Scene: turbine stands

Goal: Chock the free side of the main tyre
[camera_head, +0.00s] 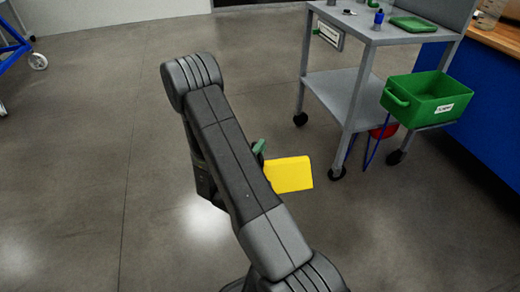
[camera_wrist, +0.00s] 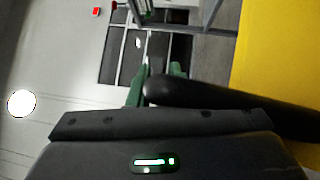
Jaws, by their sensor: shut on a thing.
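A yellow chock (camera_head: 290,174) is held above the floor, just right of my arm in the head view. It fills the upper right of the wrist view (camera_wrist: 282,55). My gripper (camera_head: 258,148) is mostly hidden behind my arm in the head view; only a green finger part shows. In the wrist view the green fingers of my gripper (camera_wrist: 155,85) meet at the end of a black bar (camera_wrist: 215,103), which runs right towards the yellow chock. The gripper is shut on the chock, seemingly by this bar. The main tyre is not in view.
A grey cart (camera_head: 345,90) on castors stands at upper right, with a green bin (camera_head: 432,97) on its side and small items on top. A blue workbench (camera_head: 495,115) is at the right edge. A blue wheeled frame (camera_head: 14,45) is at upper left. The floor between is clear.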

